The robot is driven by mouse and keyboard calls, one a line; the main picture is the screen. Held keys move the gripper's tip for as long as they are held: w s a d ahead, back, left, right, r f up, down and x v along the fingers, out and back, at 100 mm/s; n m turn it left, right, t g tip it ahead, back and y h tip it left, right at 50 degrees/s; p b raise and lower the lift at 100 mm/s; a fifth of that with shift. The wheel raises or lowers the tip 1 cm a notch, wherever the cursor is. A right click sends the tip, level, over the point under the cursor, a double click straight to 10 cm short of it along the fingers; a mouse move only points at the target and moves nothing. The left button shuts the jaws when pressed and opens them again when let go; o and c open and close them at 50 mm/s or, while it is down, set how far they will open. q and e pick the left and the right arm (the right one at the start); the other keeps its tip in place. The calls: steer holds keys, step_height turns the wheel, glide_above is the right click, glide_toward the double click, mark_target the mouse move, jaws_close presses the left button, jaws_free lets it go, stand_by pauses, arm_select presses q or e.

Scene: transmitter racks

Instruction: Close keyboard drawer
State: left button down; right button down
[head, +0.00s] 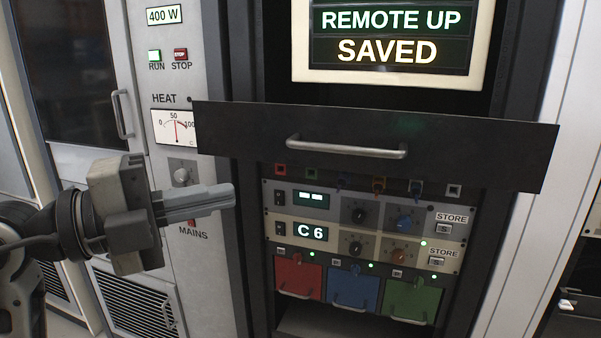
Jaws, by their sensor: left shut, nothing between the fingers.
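The keyboard drawer (240,125) shows as a wide dark front panel with a silver bar handle (345,148). It sits below the lit screen (395,40) in the middle rack. The panel looks larger than the rack opening and overlaps both side frames, so it appears pulled out toward me. The inside of the drawer and any keyboard are hidden or too dark to see. My left gripper (232,195) is shut and empty, below and left of the handle, under the panel's left part. It looks apart from the panel. My right gripper is not in view.
Below the drawer are coloured patch sockets, two control units with knobs (360,215), and red, blue and green modules (353,287) with handles.

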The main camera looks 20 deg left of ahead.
arm_select(q)
steer(key=p, duration=0.2)
glide_toward(328, 167)
steer(key=d, duration=0.4)
steer(key=shift+w+d, duration=0.15)
steer(key=shift+w, duration=1.85)
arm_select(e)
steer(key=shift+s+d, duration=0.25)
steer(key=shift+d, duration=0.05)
